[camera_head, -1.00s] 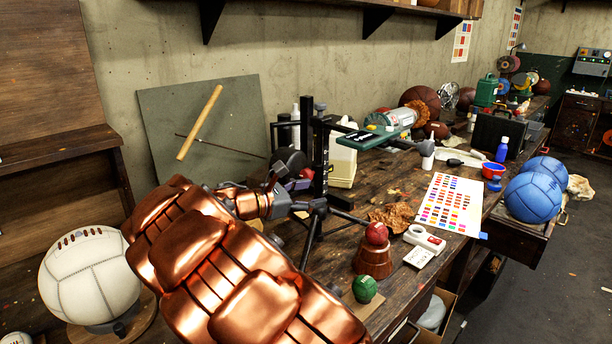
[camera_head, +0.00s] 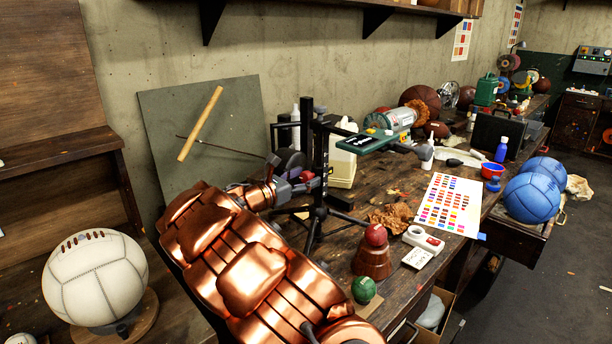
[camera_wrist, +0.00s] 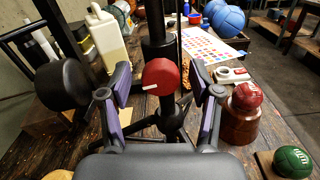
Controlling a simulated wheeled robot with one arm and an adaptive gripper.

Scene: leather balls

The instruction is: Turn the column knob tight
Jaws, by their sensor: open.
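The column knob (camera_wrist: 160,76) is a round red knob with a white mark, on the black upright column (camera_wrist: 156,28) of a stand. In the head view the column (camera_head: 320,160) stands on spread legs, and the red knob (camera_head: 306,176) shows at its left side. My gripper (camera_wrist: 162,88) is open, with one finger left and one right of the knob in the wrist view. Gaps show on both sides, and neither finger visibly touches it. In the head view my gripper (camera_head: 298,184) is close beside the column, its fingers partly hidden.
A black round part (camera_wrist: 63,84) stands close left of my gripper. A cream bottle (camera_wrist: 108,42) is behind it. A red ball on a brown stand (camera_wrist: 240,122) and a green ball (camera_wrist: 292,162) are at right. A green-and-silver machine (camera_head: 385,125) juts out beside the column.

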